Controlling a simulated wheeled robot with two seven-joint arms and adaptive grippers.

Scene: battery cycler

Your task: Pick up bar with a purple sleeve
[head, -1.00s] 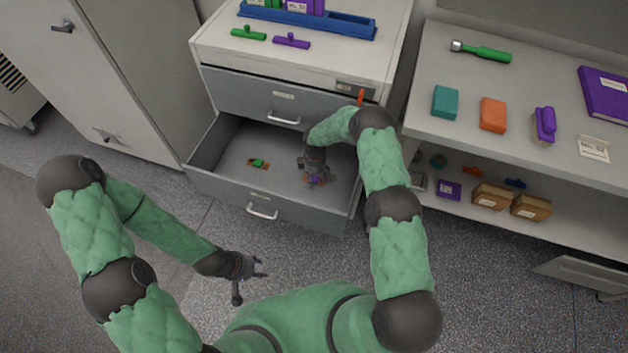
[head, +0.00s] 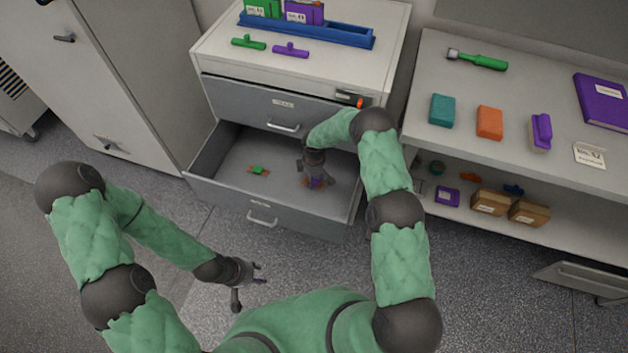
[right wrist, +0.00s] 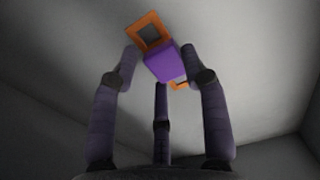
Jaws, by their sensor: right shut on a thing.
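The bar with a purple sleeve (head: 317,183) is in the open lower drawer, right of its middle, mostly hidden by my right gripper. In the right wrist view its purple sleeve (right wrist: 162,65) lies between the fingers, with orange end parts showing. My right gripper (head: 316,180) reaches down into the drawer and is shut on this bar. Its fingers (right wrist: 164,75) also show in the right wrist view. I cannot tell whether the bar is clear of the drawer floor. My left gripper (head: 258,273) is open and empty, in front of the drawer and outside it.
A bar with a green sleeve (head: 258,170) lies in the drawer's left half. The drawer's front wall (head: 250,213) and side walls surround my right gripper. A shelf unit (head: 500,160) stands close on the right, and a grey cabinet (head: 120,75) on the left.

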